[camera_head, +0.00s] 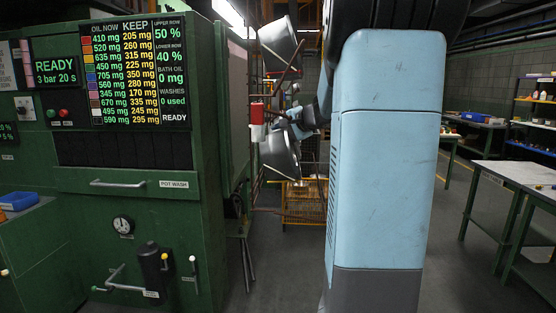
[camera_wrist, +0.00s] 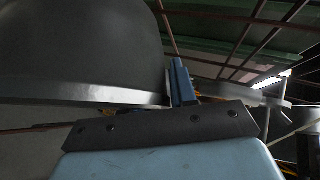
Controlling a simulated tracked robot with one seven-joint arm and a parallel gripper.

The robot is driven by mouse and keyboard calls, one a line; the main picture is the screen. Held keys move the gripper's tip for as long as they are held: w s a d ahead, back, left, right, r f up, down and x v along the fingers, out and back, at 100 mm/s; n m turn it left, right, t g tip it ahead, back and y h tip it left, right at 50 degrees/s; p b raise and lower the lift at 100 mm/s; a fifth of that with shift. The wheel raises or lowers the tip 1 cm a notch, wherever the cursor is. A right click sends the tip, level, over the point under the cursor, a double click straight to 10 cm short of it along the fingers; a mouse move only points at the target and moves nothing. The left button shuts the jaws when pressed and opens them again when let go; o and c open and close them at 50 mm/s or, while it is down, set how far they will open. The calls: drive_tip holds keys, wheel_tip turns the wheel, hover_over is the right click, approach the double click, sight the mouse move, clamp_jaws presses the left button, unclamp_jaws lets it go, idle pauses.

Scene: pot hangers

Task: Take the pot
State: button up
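In the head view, one grey metal pot (camera_head: 279,40) hangs tilted at the upper left of my arm. A second grey pot (camera_head: 279,153) hangs below it, also tilted. My gripper (camera_head: 297,122) is between the two pots in the picture, partly hidden by my arm. In the wrist view, a large dark grey pot (camera_wrist: 80,50) fills the upper left, its rim running toward the blue fingers of my gripper (camera_wrist: 181,82). The fingers appear close to the rim's right end. Whether they touch it, or how far apart they are, I cannot tell.
A green pot wash machine (camera_head: 130,210) with displays and handles stands at the left. A red and white piece (camera_head: 257,121) is beside the pots. A yellow wire cage (camera_head: 303,204) stands below them. A workbench (camera_head: 520,178) is at the right. Floor shows between.

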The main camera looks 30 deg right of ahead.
clamp_jaws()
idle(0.5)
